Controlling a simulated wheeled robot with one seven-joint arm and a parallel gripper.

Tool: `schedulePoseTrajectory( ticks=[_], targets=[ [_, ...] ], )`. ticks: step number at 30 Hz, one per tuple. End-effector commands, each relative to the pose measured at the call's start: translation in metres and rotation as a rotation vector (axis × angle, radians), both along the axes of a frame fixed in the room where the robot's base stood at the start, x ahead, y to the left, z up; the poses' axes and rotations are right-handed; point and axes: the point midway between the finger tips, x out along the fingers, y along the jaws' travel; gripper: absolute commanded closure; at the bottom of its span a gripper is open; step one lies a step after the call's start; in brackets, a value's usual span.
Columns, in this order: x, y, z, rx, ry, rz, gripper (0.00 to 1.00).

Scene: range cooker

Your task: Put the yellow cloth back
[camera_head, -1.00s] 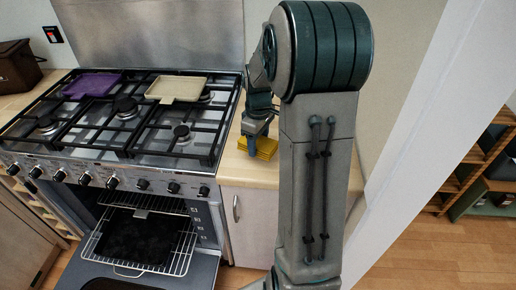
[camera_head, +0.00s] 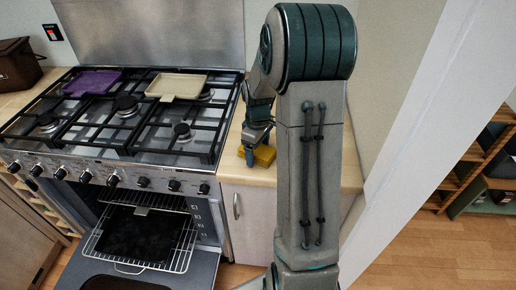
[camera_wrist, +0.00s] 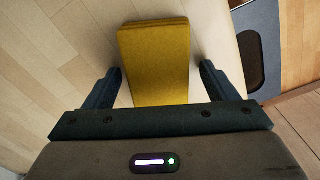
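The yellow cloth (camera_head: 265,155) is a small folded block on the wooden counter to the right of the cooker. In the wrist view the cloth (camera_wrist: 154,55) lies between my two fingers, with a gap showing on each side. My gripper (camera_head: 252,152) is low over the counter at the cloth, and partly hides it in the head view. In the wrist view my gripper (camera_wrist: 161,78) is open, its fingers apart and astride the near end of the cloth. I cannot tell how high the fingertips are above the counter.
The cooker's hob (camera_head: 125,115) holds a purple pan-like item (camera_head: 92,82) and a cream one (camera_head: 176,86). The oven door (camera_head: 160,268) is open, with a rack (camera_head: 180,250) and a dark tray (camera_head: 135,235) out. A wall edge (camera_head: 430,130) stands to the right of the counter.

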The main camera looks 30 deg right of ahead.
Motion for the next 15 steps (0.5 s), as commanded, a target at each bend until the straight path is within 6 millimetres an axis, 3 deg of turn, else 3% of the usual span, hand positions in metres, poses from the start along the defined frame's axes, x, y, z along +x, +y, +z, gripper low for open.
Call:
schedulePoseTrajectory(
  ticks=[10,15],
  targets=[
    [0.0,0.0,0.009,-0.001,-0.002,0.0,0.21],
    [0.001,0.0,0.041,-0.003,-0.007,0.0,0.21]
  ],
)
